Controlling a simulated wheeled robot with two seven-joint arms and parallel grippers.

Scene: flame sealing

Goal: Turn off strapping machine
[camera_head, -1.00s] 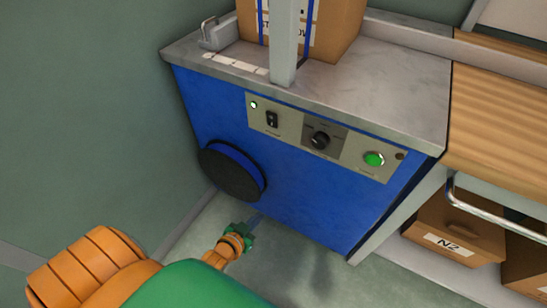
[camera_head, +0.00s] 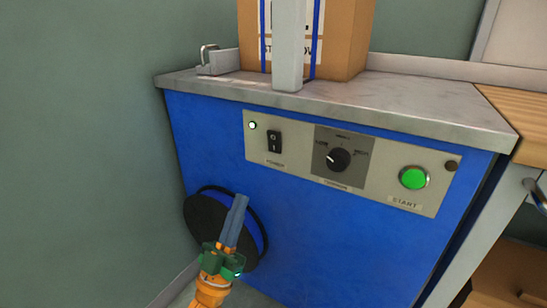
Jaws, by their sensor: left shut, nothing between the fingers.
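The strapping machine (camera_head: 320,225) is a blue cabinet with a grey metal top. Its control panel (camera_head: 380,185) carries a black power rocker switch (camera_head: 274,142), a small lit white lamp (camera_head: 252,125), a black tension knob (camera_head: 338,159) and a green start button (camera_head: 413,178). My left gripper (camera_head: 240,203) is shut and empty. Its blue-grey fingers point up in front of the black reel disc, below the power switch and apart from it. My right gripper is not in view.
A cardboard box (camera_head: 345,40) with blue straps stands on the machine top behind a grey upright post (camera_head: 289,50). The black reel disc (camera_head: 205,220) sticks out from the cabinet front. A wooden table (camera_head: 520,105) adjoins at right. A wall is close at left.

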